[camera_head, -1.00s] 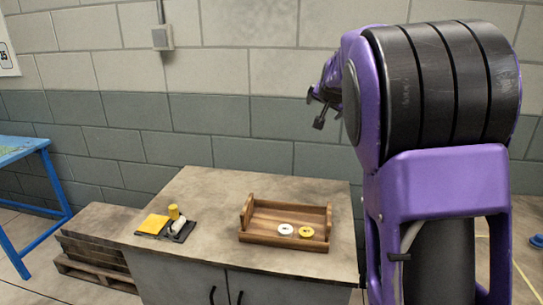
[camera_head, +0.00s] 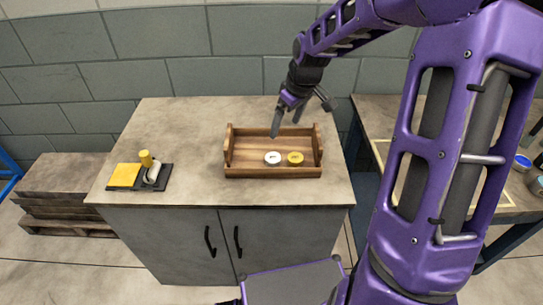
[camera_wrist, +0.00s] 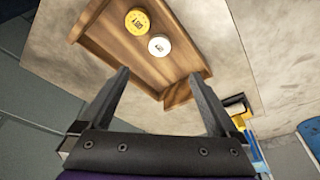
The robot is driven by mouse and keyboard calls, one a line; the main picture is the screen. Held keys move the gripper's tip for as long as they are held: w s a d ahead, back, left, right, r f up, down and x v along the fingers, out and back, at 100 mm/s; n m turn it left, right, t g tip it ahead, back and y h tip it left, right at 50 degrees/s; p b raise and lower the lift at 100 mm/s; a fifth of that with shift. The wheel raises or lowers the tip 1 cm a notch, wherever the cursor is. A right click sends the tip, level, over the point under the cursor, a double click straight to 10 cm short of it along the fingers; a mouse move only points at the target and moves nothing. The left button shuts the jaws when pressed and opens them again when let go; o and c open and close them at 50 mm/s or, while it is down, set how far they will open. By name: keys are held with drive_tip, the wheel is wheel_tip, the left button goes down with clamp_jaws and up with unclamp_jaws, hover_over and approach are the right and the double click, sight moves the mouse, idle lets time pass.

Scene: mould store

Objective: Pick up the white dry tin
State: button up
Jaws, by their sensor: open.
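The white dry tin (camera_head: 272,158) is a small round tin with dark marking on its top. It lies in a wooden tray (camera_head: 230,150) on the cabinet top, just left of a yellow tin (camera_head: 295,158). In the wrist view the white tin (camera_wrist: 159,45) lies beyond the fingertips, with the yellow tin (camera_wrist: 137,21) beside it. My gripper (camera_head: 286,118) is over the back part of the tray, above and behind the tins. In the wrist view my gripper (camera_wrist: 158,82) has its fingers wide apart with nothing between them.
The tray's raised ends and low walls surround the tins. A black holder (camera_head: 115,184) with a yellow block, a yellow cylinder and a white piece stands left on the cabinet (camera_head: 200,120). A table (camera_head: 375,115) with tins (camera_head: 521,162) is at right. The cabinet's left back is clear.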

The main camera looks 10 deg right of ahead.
sight(273, 157)
drive_tip(key=x, duration=0.5)
drive_tip(key=b+x, duration=0.1)
drive_tip(key=x, duration=0.4)
drive_tip(key=b+x, duration=0.1)
drive_tip(key=x, duration=0.4)
drive_tip(key=shift+w+a+f, duration=0.15)
drive_tip(key=shift+w+f, duration=0.2)
drive_tip(key=c, duration=1.4)
